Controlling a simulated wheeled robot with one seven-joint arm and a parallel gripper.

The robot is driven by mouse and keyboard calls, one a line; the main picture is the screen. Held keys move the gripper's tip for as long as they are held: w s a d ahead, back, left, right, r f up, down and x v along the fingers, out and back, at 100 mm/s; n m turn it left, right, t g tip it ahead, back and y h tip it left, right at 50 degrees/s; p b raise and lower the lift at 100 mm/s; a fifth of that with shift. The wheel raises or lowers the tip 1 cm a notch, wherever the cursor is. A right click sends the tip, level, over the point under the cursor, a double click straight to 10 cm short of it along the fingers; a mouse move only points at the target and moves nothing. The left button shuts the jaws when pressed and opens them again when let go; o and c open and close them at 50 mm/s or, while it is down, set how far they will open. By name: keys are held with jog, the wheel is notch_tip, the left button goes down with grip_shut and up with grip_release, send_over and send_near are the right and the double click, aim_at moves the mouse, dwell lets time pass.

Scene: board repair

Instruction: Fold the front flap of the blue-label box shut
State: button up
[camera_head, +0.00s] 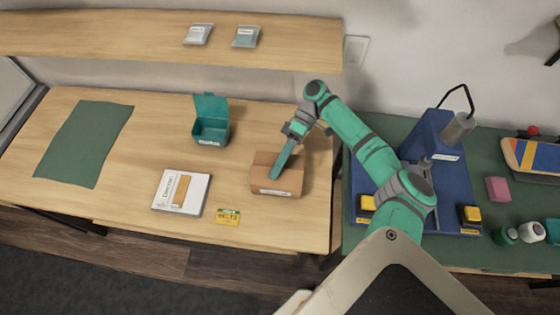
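A brown cardboard box (290,184) stands near the right end of the wooden table. A pale label (276,192) is on its front side; I cannot make out a blue colour on it at this size. My gripper (275,176) reaches down from the upper right, with its long teal end over the top of the box. The tip lies close to the box's front edge; I cannot tell whether it touches. The gripper covers part of the top, so how the flaps lie is unclear. No gap between its fingers can be made out.
An open teal box (210,130) with a raised lid stands behind and left. A white booklet (182,193) and a yellow card (228,217) lie left of the cardboard box. A green mat (85,143) lies far left. A blue press stand (429,137) is right.

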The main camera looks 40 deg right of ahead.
jog(key=v, duration=1)
jog(key=shift+d, duration=0.25)
jog(key=shift+w+r, duration=0.1)
jog(key=shift+r, duration=0.05)
